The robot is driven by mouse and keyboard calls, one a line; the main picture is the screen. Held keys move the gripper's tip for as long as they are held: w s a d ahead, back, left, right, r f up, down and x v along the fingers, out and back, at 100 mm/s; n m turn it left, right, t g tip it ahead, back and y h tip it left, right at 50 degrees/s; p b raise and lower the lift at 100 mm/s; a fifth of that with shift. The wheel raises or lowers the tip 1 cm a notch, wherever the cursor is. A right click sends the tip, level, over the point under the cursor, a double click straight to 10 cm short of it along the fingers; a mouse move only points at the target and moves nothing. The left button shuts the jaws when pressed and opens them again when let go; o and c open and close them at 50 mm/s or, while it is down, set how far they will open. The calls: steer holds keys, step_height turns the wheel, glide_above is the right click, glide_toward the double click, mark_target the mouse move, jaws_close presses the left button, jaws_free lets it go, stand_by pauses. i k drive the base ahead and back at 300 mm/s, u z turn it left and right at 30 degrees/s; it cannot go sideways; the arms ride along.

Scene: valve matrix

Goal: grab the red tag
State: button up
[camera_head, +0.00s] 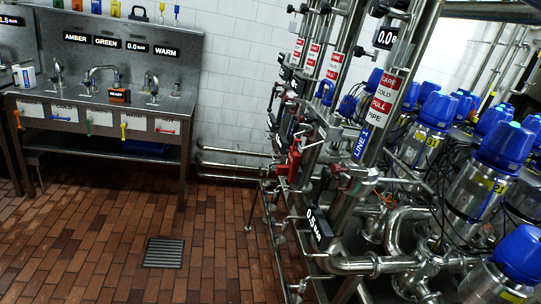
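A steel sink bench (100,115) with taps and coloured handles stands at left. A dense valve and pipe rack (360,262) with blue-capped actuators (505,145) fills the right. The brick floor (80,245) is clear, with a drain grate (163,252).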

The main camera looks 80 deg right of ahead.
mark_target(291, 171)
steer(key=z, duration=0.55)
steer(key=i, duration=1.1)
steer(key=z, duration=0.8)
steer(key=i, duration=0.3)
steer(key=z, duration=0.25)
steer(key=k, duration=0.9)
steer(key=z, duration=0.15)
steer(key=i, duration=0.9)
steer(key=u, duration=0.05)
